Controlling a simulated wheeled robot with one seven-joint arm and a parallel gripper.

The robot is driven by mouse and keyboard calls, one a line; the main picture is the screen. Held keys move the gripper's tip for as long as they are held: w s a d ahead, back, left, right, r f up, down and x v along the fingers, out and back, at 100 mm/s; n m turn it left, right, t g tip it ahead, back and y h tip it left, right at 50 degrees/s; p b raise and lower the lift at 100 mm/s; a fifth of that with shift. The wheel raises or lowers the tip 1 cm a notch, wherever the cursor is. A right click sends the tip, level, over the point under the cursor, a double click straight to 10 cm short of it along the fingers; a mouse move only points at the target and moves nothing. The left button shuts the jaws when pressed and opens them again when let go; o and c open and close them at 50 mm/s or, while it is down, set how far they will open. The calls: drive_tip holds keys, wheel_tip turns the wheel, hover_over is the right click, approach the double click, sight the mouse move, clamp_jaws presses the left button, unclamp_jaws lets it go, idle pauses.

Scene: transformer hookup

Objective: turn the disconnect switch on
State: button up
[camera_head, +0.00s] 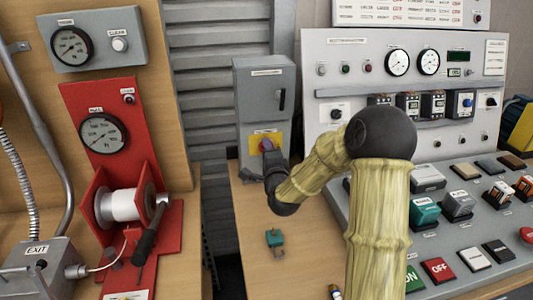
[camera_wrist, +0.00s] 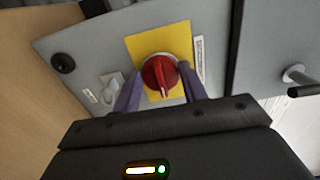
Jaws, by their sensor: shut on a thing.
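The disconnect switch is a grey box (camera_head: 262,90) at the back of the bench, with a black handle on its upper right front. A red rotary knob (camera_wrist: 158,75) sits on a yellow plate (camera_wrist: 143,47) on its front; the yellow plate also shows in the head view (camera_head: 254,147). My gripper (camera_wrist: 161,86) has its purple fingers on either side of the knob and is shut on it. The knob's pale pointer line points down in the wrist view. In the head view my gripper (camera_head: 268,148) hides most of the knob.
A teal padlock (camera_head: 275,239) lies on the wooden bench in front of the box. A grey control panel (camera_head: 325,95) with gauges and buttons stands to the right. A red winch stand (camera_head: 108,90) with a white spool stands at the left.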

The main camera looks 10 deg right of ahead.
drive_tip(key=o, duration=0.9)
drive_tip(key=shift+o, duration=0.2)
drive_tip(key=s+b, duration=1.3)
drive_tip(key=s, duration=0.4)
drive_tip(key=shift+s, duration=0.2)
